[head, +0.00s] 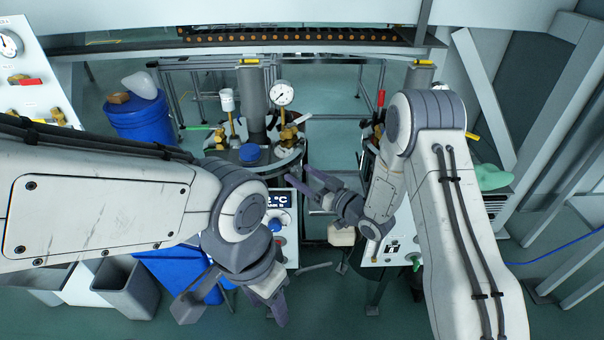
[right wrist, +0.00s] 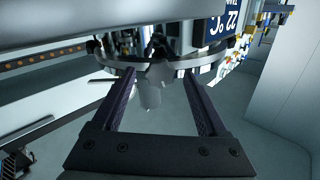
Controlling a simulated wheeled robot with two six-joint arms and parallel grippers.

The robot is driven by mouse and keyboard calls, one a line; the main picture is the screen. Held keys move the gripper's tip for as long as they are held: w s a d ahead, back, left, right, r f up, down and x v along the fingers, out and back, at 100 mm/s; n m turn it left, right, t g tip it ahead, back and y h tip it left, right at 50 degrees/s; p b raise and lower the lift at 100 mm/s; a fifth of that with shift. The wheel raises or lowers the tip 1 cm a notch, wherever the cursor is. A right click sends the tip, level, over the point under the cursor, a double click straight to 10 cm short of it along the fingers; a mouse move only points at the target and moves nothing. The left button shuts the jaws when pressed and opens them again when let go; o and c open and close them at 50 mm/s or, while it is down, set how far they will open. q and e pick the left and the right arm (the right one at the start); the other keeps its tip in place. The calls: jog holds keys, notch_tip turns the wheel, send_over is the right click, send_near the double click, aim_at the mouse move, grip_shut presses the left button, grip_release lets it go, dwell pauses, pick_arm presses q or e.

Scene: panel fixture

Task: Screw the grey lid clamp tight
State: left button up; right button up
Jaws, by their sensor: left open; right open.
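The vessel (head: 262,160) with a round metal lid rim stands at the centre of the head view. In the right wrist view a grey clamp part (right wrist: 150,92) hangs at the rim (right wrist: 205,68), between the fingers of my right gripper (right wrist: 157,72). The fingers stand apart on either side of it; I cannot tell whether either touches it. In the head view my right gripper (head: 298,174) points left at the vessel's front right edge, and the clamp cannot be made out there. My left gripper (head: 232,308) is open and empty, low in front of the vessel.
A blue drum (head: 140,118) stands behind left, and grey bins (head: 125,287) at front left. Another fixture stands to the right.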

jog(key=shift+w+a, duration=0.2)
grip_shut()
jog(key=shift+m, duration=0.3)
